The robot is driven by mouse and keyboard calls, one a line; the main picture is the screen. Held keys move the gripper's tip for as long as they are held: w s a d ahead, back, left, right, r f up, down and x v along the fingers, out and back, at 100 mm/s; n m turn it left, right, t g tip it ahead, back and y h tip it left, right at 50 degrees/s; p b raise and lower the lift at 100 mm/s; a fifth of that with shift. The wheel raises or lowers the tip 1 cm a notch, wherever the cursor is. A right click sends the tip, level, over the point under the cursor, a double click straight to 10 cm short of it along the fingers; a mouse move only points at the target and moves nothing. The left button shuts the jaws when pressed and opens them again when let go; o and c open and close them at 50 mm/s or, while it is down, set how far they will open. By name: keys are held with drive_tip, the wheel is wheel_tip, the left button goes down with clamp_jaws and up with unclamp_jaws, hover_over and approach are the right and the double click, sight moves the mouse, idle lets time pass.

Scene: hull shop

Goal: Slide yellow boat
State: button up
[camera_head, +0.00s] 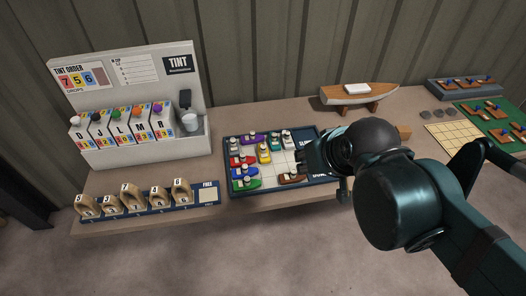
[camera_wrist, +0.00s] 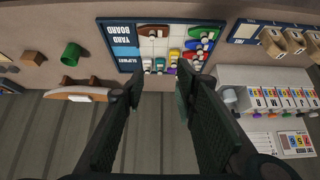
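The yellow boat (camera_head: 264,154) sits in the upper middle of the sliding board (camera_head: 322,189), its length running away from me. A purple boat (camera_head: 252,139) is beyond it and a red boat (camera_head: 242,160) is to its left. In the wrist view the yellow boat (camera_wrist: 174,55) is small, near the board's lower middle. My gripper (camera_head: 316,152) is over the board's right side in the head view, to the right of the yellow boat and apart from it. In the wrist view its two fingers (camera_wrist: 157,92) are spread with nothing between them. My gripper hides part of the board's right side.
Teal (camera_head: 275,143), white (camera_head: 288,140), blue (camera_head: 244,173), green (camera_head: 247,184) and brown (camera_head: 291,178) boats share the board. The tint stand (camera_head: 110,105) and numbered wooden blocks (camera_head: 132,198) are left. A model boat (camera_head: 358,95) stands behind. Some board squares are bare.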

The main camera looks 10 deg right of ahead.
drive_tip(key=shift+w, duration=0.1)
drive_tip(key=m+g+p, duration=0.2)
drive_tip(key=m+g, duration=0.5)
drive_tip(key=m, duration=0.2)
hover_over(263, 146)
drive_tip(key=f, duration=1.8)
drive_tip(key=shift+s+d+f, duration=0.15)
drive_tip(key=shift+s+f, duration=0.05)
drive_tip(key=shift+f, duration=0.2)
drive_tip(key=shift+w+f, duration=0.25)
drive_tip(key=shift+f, duration=0.4)
drive_tip(key=shift+f, duration=0.15)
